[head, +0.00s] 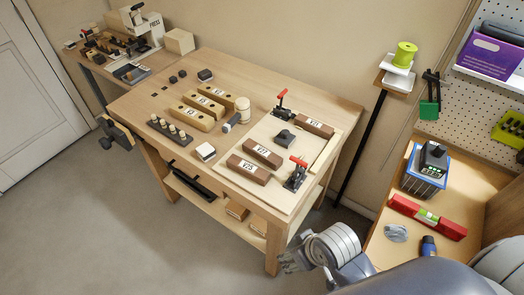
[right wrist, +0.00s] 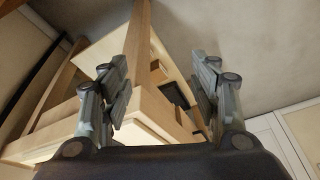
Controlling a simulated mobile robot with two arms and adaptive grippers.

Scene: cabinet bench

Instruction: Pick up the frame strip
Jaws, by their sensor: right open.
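Several labelled wooden strips lie on the workbench (head: 226,75) in the head view; I cannot tell which is the frame strip. Dark brown strips sit on a pale board (head: 290,199): one at the back (head: 314,126), one in the middle (head: 262,154) and one at the front (head: 248,170). A plain pale strip (head: 327,153) lies along the board's right side. My right gripper (head: 291,262) is beyond the bench's front right corner, apart from the strips. In the right wrist view it (right wrist: 158,88) is open and empty, with bench woodwork beyond its fingers. My left gripper is not in view.
Two red-handled clamps (head: 281,104) (head: 297,174) stand on the board. Lighter labelled blocks (head: 202,102) and a peg rack (head: 173,133) lie to the left. A side bench (head: 384,250) at right carries a red level (head: 428,217). The floor at front left is clear.

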